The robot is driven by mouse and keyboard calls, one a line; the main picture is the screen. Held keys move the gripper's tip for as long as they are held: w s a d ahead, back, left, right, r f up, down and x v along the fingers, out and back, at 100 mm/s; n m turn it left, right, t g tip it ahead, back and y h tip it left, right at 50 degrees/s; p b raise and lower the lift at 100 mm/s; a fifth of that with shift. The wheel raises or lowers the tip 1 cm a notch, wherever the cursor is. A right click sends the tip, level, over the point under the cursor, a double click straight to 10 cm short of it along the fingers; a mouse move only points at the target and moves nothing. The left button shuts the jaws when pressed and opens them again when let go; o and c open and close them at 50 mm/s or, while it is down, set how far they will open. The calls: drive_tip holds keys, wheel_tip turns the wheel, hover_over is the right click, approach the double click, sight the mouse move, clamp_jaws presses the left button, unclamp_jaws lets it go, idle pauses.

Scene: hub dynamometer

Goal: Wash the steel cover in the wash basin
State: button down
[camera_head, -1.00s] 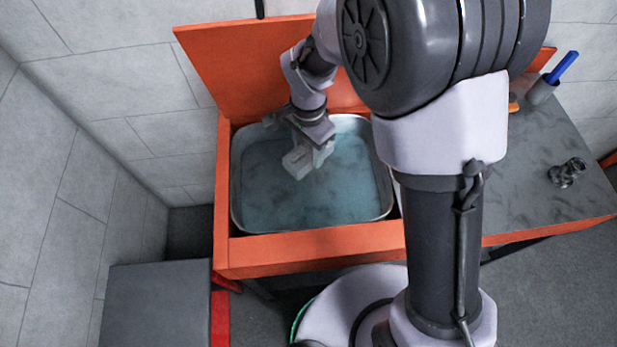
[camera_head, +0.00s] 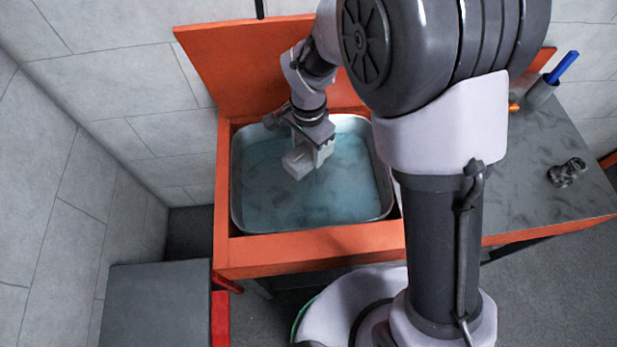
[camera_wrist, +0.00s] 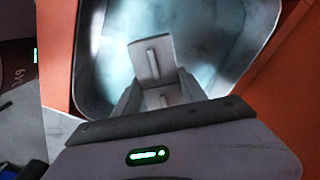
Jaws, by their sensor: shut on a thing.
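The wash basin (camera_head: 240,200) is a metal tub of bluish water set in an orange bench, and its rim also shows in the wrist view (camera_wrist: 82,60). My gripper (camera_head: 313,158) is over the basin, pointing down, shut on the steel cover. The cover (camera_head: 297,164) is a pale grey blocky piece at the fingertips. In the wrist view the cover (camera_wrist: 152,60) is a light plate with a small raised rib, between the two fingers (camera_wrist: 160,92). I cannot tell whether its lower part is under the water.
An orange lid or back panel (camera_head: 225,70) stands up behind the basin. On the grey worktop (camera_head: 520,190) to the right are a dark metal part (camera_head: 567,172) and a cup (camera_head: 541,92) with a blue-handled tool (camera_head: 563,67). A grey box (camera_head: 155,305) stands at lower left.

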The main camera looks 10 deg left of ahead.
sight(309, 148)
drive_tip(key=shift+r, duration=0.1)
wheel_tip(309, 148, up, 4)
drive_tip(key=p, duration=0.3)
idle(0.7)
